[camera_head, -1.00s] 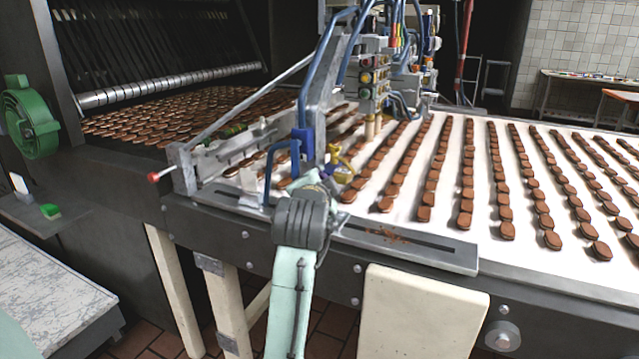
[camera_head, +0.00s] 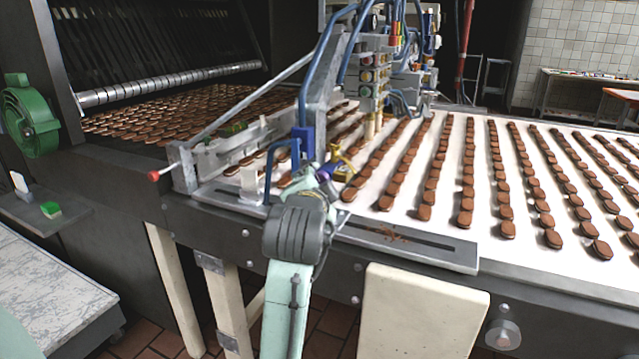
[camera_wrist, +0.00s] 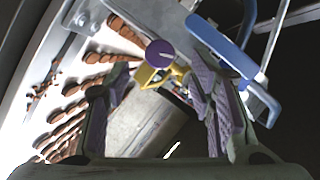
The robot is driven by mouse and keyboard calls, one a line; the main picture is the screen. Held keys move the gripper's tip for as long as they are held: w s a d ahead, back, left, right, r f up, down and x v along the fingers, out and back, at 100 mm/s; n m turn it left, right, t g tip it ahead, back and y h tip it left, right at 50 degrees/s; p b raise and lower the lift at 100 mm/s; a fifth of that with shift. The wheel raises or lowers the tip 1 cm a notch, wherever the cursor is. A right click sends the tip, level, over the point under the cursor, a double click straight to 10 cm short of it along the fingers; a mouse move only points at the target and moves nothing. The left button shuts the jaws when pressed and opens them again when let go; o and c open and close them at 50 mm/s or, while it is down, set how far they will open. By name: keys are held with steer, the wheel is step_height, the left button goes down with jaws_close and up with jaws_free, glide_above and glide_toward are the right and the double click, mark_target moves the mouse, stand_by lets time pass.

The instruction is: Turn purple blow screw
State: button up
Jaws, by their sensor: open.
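The purple screw (camera_wrist: 160,53) shows as a round purple head with a thin line across it in the wrist view, just beyond the fingertips and between them. In the head view a small purple patch (camera_head: 327,172) shows beside a yellow fitting (camera_head: 344,165); my arm partly blocks this area. My gripper (camera_wrist: 157,84) is open, with its purple-padded fingers spread left and right in the wrist view. Nothing is held between them. In the head view my gripper (camera_head: 314,183) is near the machine's front edge, pointing at the yellow fitting. I cannot tell whether it touches the screw.
A conveyor (camera_head: 420,228) carries rows of brown biscuits to the right. A blue bent handle (camera_head: 270,172) stands left of my gripper and also shows in the wrist view (camera_wrist: 222,45). Blue hoses (camera_head: 310,80) and a metal frame rise behind. A grey ledge (camera_head: 405,250) lies in front.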

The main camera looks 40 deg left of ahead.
steer(key=v, duration=0.7)
steer(key=shift+s+d, duration=0.2)
steer(key=shift+s, duration=0.05)
steer(key=shift+r, duration=0.15)
